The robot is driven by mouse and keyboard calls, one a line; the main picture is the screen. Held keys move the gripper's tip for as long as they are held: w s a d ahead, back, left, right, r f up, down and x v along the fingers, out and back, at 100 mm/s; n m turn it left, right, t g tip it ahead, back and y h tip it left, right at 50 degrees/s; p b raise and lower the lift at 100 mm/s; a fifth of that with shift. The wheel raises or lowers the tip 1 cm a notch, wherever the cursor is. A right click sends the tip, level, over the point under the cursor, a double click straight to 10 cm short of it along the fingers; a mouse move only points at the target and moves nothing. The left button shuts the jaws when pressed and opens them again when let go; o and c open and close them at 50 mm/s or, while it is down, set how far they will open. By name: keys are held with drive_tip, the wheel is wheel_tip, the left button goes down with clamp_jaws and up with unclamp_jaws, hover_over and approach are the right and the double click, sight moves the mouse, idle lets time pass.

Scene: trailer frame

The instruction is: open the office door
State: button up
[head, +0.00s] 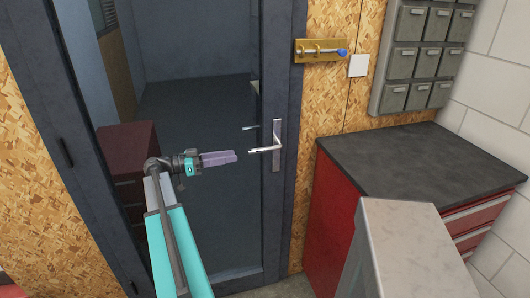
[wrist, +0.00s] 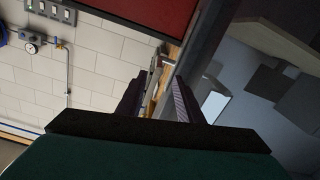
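The office door (head: 268,60) is a glass pane in a dark grey frame, and it looks shut. Its metal lever handle (head: 265,149) points left from a tall plate on the right stile. My gripper (head: 236,155) is in front of the glass, just left of the lever tip, with its purple-grey fingers pointing right. A small gap seems to separate them from the lever. In the wrist view the two dark fingers (wrist: 158,98) stand apart with a gap between them.
A red cabinet with a dark top (head: 420,165) stands right of the door. A brass bolt (head: 320,50), a white switch (head: 358,65) and grey wall bins (head: 420,55) are on the wall. A dark red cabinet (head: 128,150) shows through the glass.

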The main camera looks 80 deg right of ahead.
drive_tip(key=shift+s+r, duration=0.2)
drive_tip(key=shift+r, duration=0.1)
drive_tip(key=shift+s+d, duration=0.1)
drive_tip(key=p, duration=0.4)
approach(276, 148)
drive_tip(key=x, duration=0.4)
drive_tip(key=shift+d+f, duration=0.1)
drive_tip(key=shift+d, duration=0.4)
drive_tip(key=shift+x, duration=0.8)
drive_tip(key=shift+f, duration=0.1)
clamp_jaws()
